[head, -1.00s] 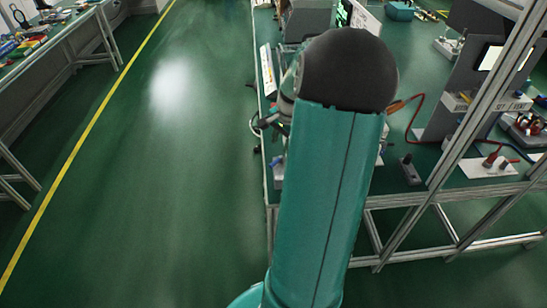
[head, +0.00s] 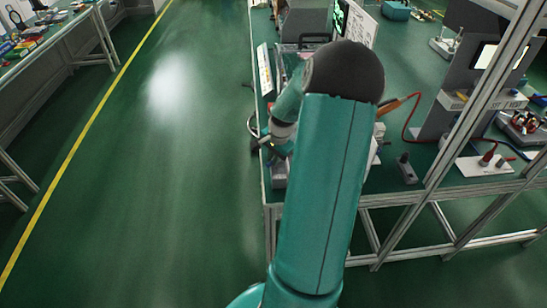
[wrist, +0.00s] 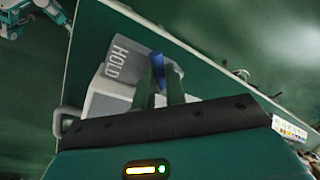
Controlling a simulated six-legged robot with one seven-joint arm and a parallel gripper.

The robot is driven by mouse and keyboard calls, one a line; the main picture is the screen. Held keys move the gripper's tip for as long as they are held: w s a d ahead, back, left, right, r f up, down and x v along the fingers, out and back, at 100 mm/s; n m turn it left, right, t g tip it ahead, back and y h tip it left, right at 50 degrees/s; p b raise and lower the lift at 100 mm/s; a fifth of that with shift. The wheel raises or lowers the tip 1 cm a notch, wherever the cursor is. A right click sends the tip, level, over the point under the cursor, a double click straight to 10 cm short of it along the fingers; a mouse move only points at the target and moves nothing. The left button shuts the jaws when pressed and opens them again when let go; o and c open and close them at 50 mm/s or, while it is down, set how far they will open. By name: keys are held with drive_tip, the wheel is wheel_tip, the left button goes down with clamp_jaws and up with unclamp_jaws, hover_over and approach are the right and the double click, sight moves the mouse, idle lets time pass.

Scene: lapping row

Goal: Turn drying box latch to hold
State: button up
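In the wrist view, a light grey box (wrist: 108,98) has a sloped darker grey face marked HOLD (wrist: 117,62). A blue latch lever (wrist: 158,62) stands beside that face, at the fingertips of my gripper (wrist: 160,82). The two dark green fingers reach up to the lever, with a narrow gap between them lower down. I cannot tell whether they grip it or only stand around it. In the head view my arm covers most of this spot, and the latch cannot be made out.
The green bench (head: 400,120) carries a hand tool with an orange handle and red cable (head: 397,104), a small grey block with a knob (head: 405,168) and a white plate with plugs (head: 485,165). A slanted metal frame post (head: 470,130) stands at right. The floor aisle (head: 170,190) at left is clear.

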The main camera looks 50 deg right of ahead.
clamp_jaws()
drive_tip(key=n, duration=0.2)
drive_tip(key=s+n, duration=0.1)
drive_tip(key=n, duration=0.1)
drive_tip(key=shift+d+y, duration=0.15)
drive_tip(key=shift+y, duration=0.25)
drive_tip(key=shift+s+d+n+g+y, duration=0.1)
drive_tip(key=shift+s+d+n+y, duration=0.1)
drive_tip(key=shift+n, duration=0.7)
drive_tip(key=shift+s+d+n+g+y, duration=0.1)
drive_tip(key=shift+s+n, duration=0.05)
drive_tip(key=shift+n, duration=0.75)
drive_tip(key=shift+s+d+n+g+y, duration=0.1)
drive_tip(key=shift+s+d+n, duration=0.1)
drive_tip(key=shift+n, duration=0.7)
drive_tip(key=o, duration=0.7)
unclamp_jaws()
drive_tip(key=shift+s, duration=0.1)
